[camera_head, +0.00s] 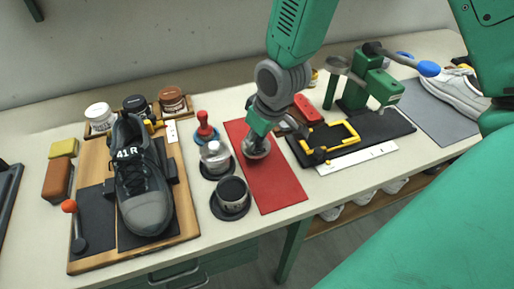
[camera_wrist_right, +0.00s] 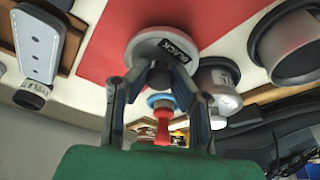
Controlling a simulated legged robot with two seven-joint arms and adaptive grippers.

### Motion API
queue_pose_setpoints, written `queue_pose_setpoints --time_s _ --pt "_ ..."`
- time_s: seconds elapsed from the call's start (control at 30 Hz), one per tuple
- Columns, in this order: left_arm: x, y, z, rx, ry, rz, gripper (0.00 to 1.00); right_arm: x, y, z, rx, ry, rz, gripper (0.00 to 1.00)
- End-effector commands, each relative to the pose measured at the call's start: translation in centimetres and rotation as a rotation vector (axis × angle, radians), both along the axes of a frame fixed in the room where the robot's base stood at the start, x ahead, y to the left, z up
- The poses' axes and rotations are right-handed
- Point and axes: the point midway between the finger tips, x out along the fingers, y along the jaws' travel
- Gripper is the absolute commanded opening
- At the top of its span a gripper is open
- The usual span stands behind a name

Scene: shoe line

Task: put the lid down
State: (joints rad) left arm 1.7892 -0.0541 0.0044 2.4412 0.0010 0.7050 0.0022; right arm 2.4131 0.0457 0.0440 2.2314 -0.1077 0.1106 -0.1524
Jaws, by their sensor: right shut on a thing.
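My right gripper (camera_head: 264,130) comes down from the top middle and is shut on a round grey lid (camera_head: 257,150). The lid is over the upper part of the red mat (camera_head: 277,186); I cannot tell if it touches the mat. In the right wrist view the lid (camera_wrist_right: 146,46) has a dark label reading "BLACK" and sits between the fingertips of the gripper (camera_wrist_right: 160,76). An open dark jar (camera_head: 232,195) stands on a round black coaster left of the mat. My left gripper is not in view.
A silver-topped jar (camera_head: 214,156) and a red-knobbed tool (camera_head: 204,128) stand left of the mat. A dark shoe (camera_head: 144,195) rests on a wooden board (camera_head: 186,224). A yellow frame (camera_head: 330,136) and a green press (camera_head: 352,95) are to the right. The mat's lower part is clear.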

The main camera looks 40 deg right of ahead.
Motion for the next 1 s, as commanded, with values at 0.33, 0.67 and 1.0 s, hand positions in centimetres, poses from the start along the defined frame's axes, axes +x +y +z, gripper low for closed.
queue_pose_setpoints --time_s 0.33,0.67,1.0 --pt "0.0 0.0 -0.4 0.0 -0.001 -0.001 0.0 -0.1 -0.5 -3.7 0.006 0.003 -0.002 0.0" --pt "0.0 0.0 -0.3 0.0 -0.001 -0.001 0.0 -0.1 0.0 -3.5 0.0 0.003 -0.002 0.39" --pt "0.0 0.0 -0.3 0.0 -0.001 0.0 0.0 -0.1 -0.3 -3.3 0.003 0.002 -0.002 0.39"
